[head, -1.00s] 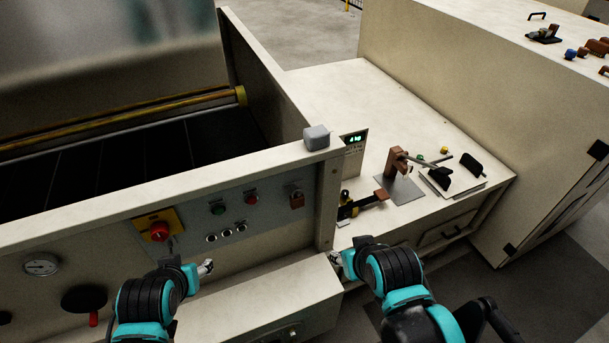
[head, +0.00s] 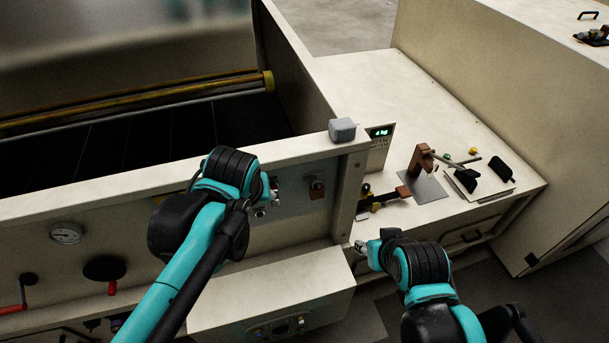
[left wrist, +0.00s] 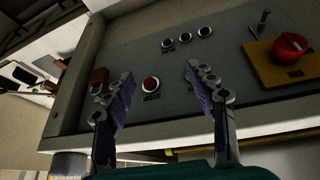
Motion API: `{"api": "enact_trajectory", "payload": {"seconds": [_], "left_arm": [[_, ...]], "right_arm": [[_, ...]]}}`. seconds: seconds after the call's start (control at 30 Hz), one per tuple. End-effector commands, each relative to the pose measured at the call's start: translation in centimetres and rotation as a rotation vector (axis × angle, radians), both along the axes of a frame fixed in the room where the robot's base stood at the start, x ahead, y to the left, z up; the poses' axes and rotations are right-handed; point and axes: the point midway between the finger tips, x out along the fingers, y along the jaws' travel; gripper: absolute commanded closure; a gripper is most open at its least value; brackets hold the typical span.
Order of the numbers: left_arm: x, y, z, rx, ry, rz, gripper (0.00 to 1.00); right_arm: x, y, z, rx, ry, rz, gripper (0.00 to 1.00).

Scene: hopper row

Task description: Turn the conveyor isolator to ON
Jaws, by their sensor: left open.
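A red rotary knob on a yellow plate (left wrist: 290,47), which looks like the isolator, sits at the right of the grey panel in the left wrist view.
A red padlock (head: 317,187) hangs on the panel. Several small round buttons (left wrist: 185,37) line it. A metal peg (left wrist: 262,20) stands near the knob. A ledge box (head: 265,290) juts out below. A grey block (head: 342,130) sits on the hopper corner.

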Motion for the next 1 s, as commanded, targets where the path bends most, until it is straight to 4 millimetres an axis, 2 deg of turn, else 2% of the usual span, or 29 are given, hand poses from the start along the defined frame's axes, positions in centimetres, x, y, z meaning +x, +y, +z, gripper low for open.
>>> {"api": "enact_trajectory", "payload": {"seconds": [0.2, 0.5, 0.7, 1.0], "left_arm": [[2.2, -4.0, 1.3, 0.004, 0.032, 0.03, 0.44], [4.2, -9.1, 2.3, 0.015, 0.058, 0.077, 0.44], [4.7, -10.8, 2.5, 0.019, 0.064, 0.094, 0.44], [4.8, -11.1, 2.5, 0.019, 0.066, 0.1, 0.44]], "right_arm": [[0.0, 0.0, 0.2, 0.0, 0.0, 0.0, 0.6], [0.0, 0.0, 0.4, 0.0, 0.0, 0.0, 0.6], [0.0, 0.0, 0.5, 0.0, 0.0, 0.0, 0.6], [0.0, 0.0, 0.5, 0.0, 0.0, 0.0, 0.6]]}}
